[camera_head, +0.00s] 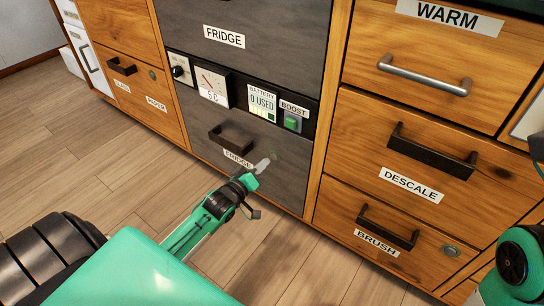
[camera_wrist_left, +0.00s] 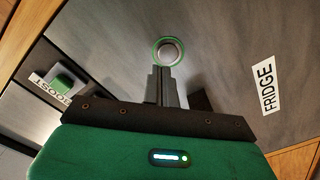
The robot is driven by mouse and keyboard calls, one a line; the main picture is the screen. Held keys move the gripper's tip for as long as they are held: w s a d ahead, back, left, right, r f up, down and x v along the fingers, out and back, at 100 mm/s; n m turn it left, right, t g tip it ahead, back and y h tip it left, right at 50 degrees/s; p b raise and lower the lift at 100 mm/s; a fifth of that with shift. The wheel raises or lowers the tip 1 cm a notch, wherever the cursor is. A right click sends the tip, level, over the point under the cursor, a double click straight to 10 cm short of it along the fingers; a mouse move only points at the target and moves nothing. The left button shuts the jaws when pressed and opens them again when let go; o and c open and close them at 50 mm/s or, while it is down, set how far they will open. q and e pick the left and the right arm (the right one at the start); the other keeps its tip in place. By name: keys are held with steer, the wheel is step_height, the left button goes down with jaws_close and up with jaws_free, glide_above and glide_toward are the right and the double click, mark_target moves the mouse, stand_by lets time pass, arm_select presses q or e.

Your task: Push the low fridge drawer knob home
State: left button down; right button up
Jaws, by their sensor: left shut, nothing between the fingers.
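The low fridge drawer (camera_head: 285,185) has a dark grey front, a dark bar handle (camera_head: 231,139) and a FRIDGE label. In the left wrist view its round silver knob (camera_wrist_left: 169,51) sits in a green ring on the grey front (camera_wrist_left: 225,65). My left gripper (camera_head: 261,167) is shut and empty, close to the drawer front, right of the label. In the left wrist view its fingertips (camera_wrist_left: 161,70) point at the knob's lower edge. I cannot tell whether they touch it. The knob's depth is unclear. My right gripper is out of view.
Above the drawer is a panel with a gauge (camera_head: 212,87), a battery display (camera_head: 262,101) and a green BOOST button (camera_head: 292,121). Wooden DESCALE and BRUSH drawers with protruding handles (camera_head: 387,226) stand to the right. The wooden floor (camera_head: 275,250) in front is clear.

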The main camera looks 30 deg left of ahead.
arm_select(q)
steer(key=shift+s+a+p, duration=0.1)
steer(key=shift+s+p, duration=0.8)
steer(key=shift+s, duration=0.5)
